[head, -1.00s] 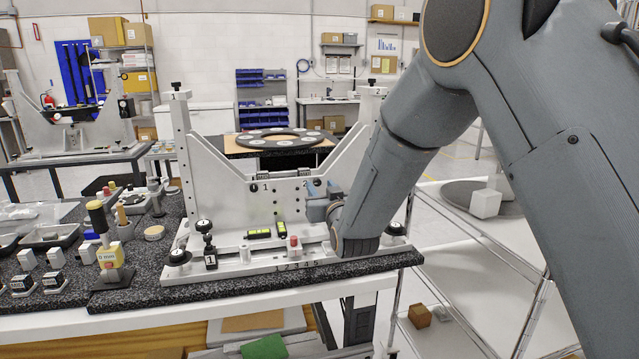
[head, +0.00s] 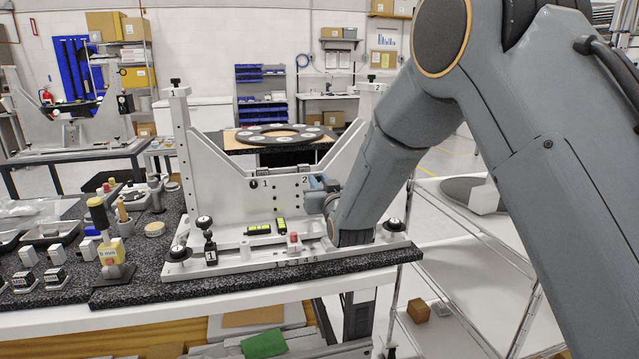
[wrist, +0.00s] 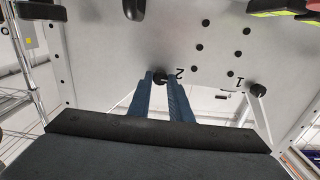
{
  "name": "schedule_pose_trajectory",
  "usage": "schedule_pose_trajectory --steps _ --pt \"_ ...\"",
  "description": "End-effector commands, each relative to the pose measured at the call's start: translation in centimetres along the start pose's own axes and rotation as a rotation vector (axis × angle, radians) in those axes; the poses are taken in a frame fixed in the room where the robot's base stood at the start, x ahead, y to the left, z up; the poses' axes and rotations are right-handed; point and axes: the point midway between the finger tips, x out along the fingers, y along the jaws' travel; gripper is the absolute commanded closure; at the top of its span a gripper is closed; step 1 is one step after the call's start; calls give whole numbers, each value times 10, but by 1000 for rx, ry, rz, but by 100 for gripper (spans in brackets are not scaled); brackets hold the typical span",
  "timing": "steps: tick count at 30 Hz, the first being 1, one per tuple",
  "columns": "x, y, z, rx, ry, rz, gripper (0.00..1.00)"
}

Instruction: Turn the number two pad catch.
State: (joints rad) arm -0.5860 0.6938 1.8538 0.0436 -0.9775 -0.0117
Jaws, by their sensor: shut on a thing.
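The upright light-grey plate (head: 280,198) of the mirror fixture carries the printed numbers 1 and 2. The number two pad catch (wrist: 160,79) is a small dark knob beside the printed 2 in the wrist view. My gripper (wrist: 161,77) has its two blue fingers on either side of this knob and is shut on it. In the head view my gripper (head: 318,197) is at the plate's right part, and my arm and gripper hide the knob there. The number one pad catch (head: 253,184) is a dark knob beside the printed 1, and also shows in the wrist view (wrist: 257,90).
A red-topped post (head: 293,241) and two black-and-yellow levels (head: 270,228) stand or lie on the fixture's base. Black knobs (head: 392,225) sit at the base's ends. A dark ring (head: 280,136) lies behind the plate. A wire shelf (head: 470,250) is at right.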

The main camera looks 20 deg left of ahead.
Motion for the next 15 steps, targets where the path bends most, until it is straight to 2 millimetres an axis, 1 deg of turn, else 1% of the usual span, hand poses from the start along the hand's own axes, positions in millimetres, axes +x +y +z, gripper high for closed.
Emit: schedule_pose_trajectory --steps 8,15 --pt "0 0 2 119 1 0 100" --pt "1 1 3 323 1 -1 100"
